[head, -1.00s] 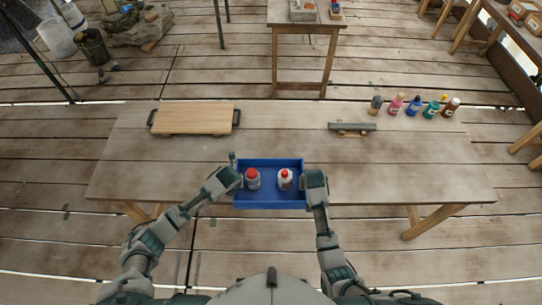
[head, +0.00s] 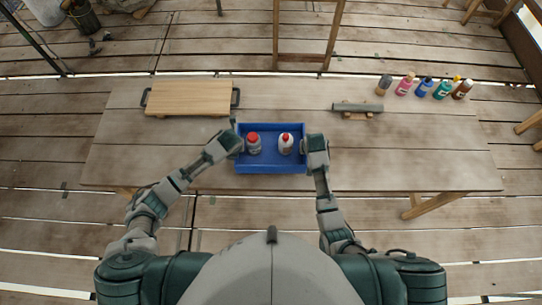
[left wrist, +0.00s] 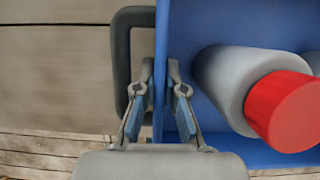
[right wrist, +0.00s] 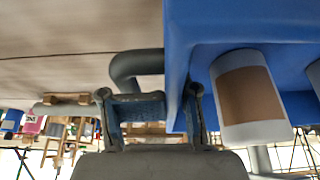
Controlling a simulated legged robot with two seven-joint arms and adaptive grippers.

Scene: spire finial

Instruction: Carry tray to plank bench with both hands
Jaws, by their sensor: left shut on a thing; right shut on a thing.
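The blue tray (head: 270,169) is level between my two arms, within the front part of the plank bench (head: 400,160) as seen from above. I cannot tell whether it touches the bench top. Inside it stand a grey bottle with a red cap (head: 254,146) and a white bottle with a red tip (head: 286,146). My left gripper (left wrist: 160,75) is shut at the tray's left side, by a dark loop handle (left wrist: 122,60). My right gripper (right wrist: 150,100) is shut at the right side, by a similar handle (right wrist: 130,62). The exact contacts are partly hidden.
On the bench, a wooden board with dark handles (head: 190,98) lies at the back left. A grey cylinder on a wooden rest (head: 357,107) and several paint bottles (head: 427,88) are at the back right. The bench between these is clear.

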